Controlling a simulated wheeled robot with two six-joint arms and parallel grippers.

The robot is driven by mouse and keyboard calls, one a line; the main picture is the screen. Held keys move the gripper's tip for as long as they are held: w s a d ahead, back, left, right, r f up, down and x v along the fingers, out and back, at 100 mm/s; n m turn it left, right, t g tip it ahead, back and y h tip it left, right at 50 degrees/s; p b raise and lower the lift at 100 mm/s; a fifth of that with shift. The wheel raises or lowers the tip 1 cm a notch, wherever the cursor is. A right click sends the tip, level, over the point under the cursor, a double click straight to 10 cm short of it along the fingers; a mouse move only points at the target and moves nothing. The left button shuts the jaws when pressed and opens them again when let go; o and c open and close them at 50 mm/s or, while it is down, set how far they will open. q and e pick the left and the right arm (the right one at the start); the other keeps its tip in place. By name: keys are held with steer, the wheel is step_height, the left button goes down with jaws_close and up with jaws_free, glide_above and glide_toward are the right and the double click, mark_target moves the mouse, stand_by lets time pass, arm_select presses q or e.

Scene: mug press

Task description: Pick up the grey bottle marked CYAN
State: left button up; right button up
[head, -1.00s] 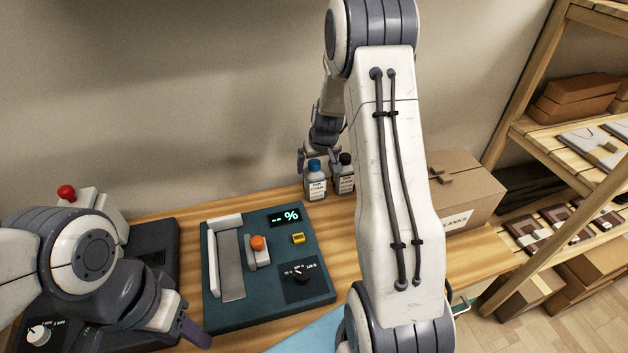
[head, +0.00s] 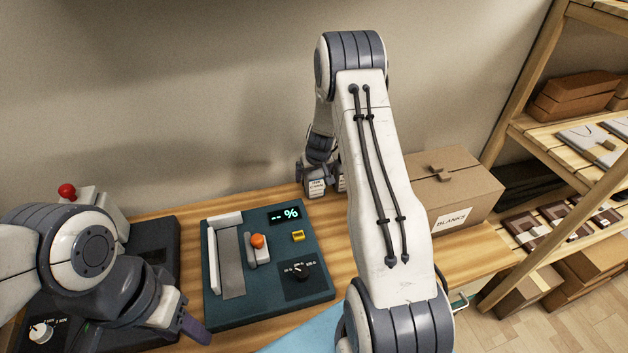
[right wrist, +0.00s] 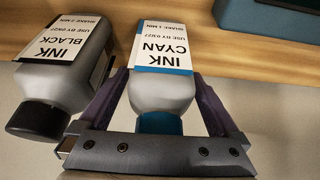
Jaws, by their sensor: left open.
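The grey bottle marked CYAN (head: 316,188) stands at the back of the wooden table, its upper part covered by my right gripper in the head view. In the right wrist view the bottle (right wrist: 163,50) shows upside down, with a white label, a blue band and a blue cap. My right gripper (right wrist: 163,88) has one finger on each side of the bottle's shoulder and looks open around it; contact is not clear. A similar bottle marked BLACK (right wrist: 55,85) with a black cap stands close beside it. My left gripper (head: 186,318) is open and empty at the lower left.
A teal device (head: 224,310) with a display, slider and knob stands at the table's middle. A dark machine (head: 158,240) with a red knob is at the left. A cardboard box (head: 470,190) marked BLANKS stands right of the bottles. Wooden shelves (head: 530,135) are further right.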

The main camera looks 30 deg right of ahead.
jaws_close()
steer(key=shift+r, duration=0.1)
